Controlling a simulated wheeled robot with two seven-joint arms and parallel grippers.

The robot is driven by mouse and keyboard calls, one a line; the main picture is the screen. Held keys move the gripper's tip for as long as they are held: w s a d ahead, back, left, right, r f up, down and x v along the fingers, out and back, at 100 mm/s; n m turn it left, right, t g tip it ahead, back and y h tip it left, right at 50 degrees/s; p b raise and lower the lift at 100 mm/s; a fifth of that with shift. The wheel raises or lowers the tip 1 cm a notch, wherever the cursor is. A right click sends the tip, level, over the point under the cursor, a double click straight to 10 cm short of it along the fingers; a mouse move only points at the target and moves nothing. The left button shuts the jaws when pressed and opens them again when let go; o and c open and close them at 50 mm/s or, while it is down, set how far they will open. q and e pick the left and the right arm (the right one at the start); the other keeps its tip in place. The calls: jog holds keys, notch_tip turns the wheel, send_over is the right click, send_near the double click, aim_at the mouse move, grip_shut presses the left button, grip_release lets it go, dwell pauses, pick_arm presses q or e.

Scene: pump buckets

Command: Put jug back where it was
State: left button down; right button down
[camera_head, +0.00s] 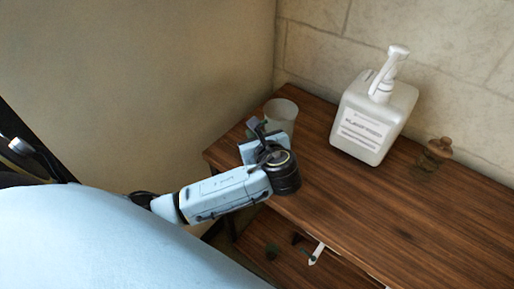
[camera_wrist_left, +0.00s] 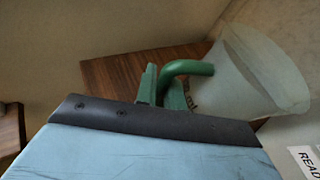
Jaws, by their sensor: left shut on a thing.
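The jug is a translucent whitish cup (camera_head: 281,114) at the left back corner of the wooden table (camera_head: 410,215). In the left wrist view the jug (camera_wrist_left: 262,75) shows at the upper right, with its green handle (camera_wrist_left: 190,68) toward my gripper. My left gripper (camera_head: 257,128) is at the near side of the jug and shut on its handle. The gripper also shows in the left wrist view (camera_wrist_left: 160,88), and its fingers partly hide the handle. The arm hides the jug's lower part, so I cannot tell whether it touches the table. My right gripper is not in view.
A white pump bottle (camera_head: 374,112) with a label stands right of the jug against the wall. A small brown pot (camera_head: 432,158) stands farther right. The table's front right is clear. A lower shelf (camera_head: 285,265) holds a small white item (camera_head: 317,253).

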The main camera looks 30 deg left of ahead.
pick_arm(q)
jog(key=shift+f, duration=0.45)
notch_tip(320, 180, down, 3)
jog(key=shift+f+b, duration=0.1)
jog(key=shift+b, duration=0.55)
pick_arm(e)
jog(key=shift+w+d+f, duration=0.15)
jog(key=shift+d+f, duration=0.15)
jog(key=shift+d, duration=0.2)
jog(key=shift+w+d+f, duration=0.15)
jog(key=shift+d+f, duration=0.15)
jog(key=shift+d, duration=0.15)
pick_arm(q)
jog(key=c, duration=1.5)
grip_release()
